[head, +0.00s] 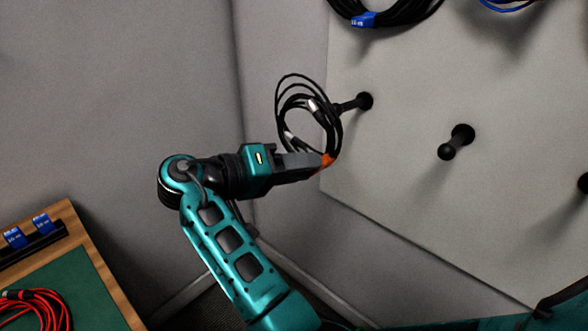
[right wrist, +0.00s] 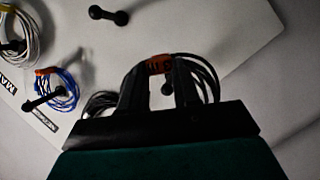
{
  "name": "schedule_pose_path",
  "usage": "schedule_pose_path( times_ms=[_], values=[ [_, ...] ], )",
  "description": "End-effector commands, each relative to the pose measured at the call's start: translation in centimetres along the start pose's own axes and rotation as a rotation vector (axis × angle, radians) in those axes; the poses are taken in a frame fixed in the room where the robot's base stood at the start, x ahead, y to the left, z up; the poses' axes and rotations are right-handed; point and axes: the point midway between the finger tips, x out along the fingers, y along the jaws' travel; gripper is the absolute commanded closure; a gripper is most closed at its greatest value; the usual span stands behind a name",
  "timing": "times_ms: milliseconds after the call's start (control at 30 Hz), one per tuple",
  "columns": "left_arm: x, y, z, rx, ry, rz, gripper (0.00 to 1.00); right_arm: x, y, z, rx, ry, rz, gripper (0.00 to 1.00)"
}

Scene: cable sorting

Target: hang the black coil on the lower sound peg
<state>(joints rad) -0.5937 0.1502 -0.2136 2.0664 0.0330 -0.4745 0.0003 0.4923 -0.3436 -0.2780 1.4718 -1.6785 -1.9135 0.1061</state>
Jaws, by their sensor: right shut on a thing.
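The black coil (head: 308,112) hangs in the air in front of the pegboard in the head view, with silvery plugs and an orange tag (right wrist: 158,65). My right gripper (head: 325,163) is shut on it at the orange tag, at the coil's lower end. A black peg (head: 362,101) on the board meets the coil's right edge in the head view; I cannot tell if its tip is inside the loop. In the right wrist view a peg (right wrist: 170,89) shows between the fingers, below the tag. My left gripper is not in view.
The pale pegboard (head: 420,195) has another bare peg (head: 458,140). A black coil with a blue tag (head: 372,18) hangs above. The right wrist view shows a blue coil (right wrist: 65,92) and a white coil (right wrist: 22,45) on pegs. A table with red cable (head: 35,308) stands lower left.

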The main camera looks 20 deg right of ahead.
Motion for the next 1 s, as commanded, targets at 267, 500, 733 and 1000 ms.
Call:
schedule_pose_path(
  times_ms=[267,500,733,1000],
  values=[
    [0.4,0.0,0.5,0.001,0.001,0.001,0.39,1.9,-0.2,-0.7,0.003,0.001,0.002,1.00],
    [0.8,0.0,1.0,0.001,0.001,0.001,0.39,3.5,-0.5,-1.2,0.004,0.002,0.002,1.00],
    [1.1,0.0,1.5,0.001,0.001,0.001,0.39,5.0,-0.6,-1.7,0.004,0.003,0.002,1.00],
    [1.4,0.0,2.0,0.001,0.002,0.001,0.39,6.8,-0.8,-2.3,0.004,0.002,0.001,1.00]
  ],
)
